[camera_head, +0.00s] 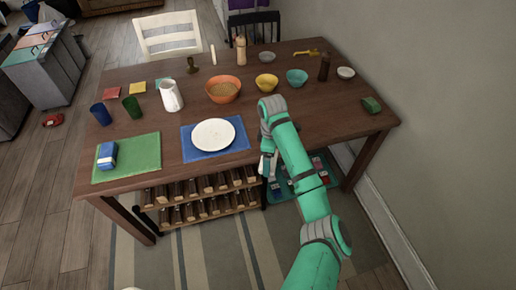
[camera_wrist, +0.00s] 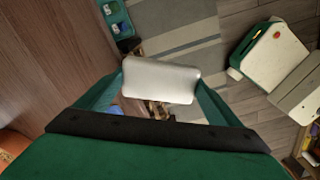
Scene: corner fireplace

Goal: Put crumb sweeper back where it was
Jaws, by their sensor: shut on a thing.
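My gripper (camera_wrist: 160,80) is shut on a pale silver, rounded block, which I take to be the crumb sweeper (camera_wrist: 162,86). It spans the gap between my two green fingers. In the head view my gripper (camera_head: 267,166) is at the near edge of the dark wooden table (camera_head: 290,110), right of the blue placemat (camera_head: 188,146). The arm and wrist hide most of it there, and only a small pale part shows. In the wrist view the tabletop (camera_wrist: 50,60) lies at the left and the floor is below the held block.
A white plate (camera_head: 213,134), white pitcher (camera_head: 171,96), orange bowl (camera_head: 222,89) and yellow bowl (camera_head: 266,82) stand on the table. A blue box (camera_head: 107,155) lies on the green placemat (camera_head: 127,165). A wine rack (camera_head: 205,197) stands underneath. The table's right part is mostly bare.

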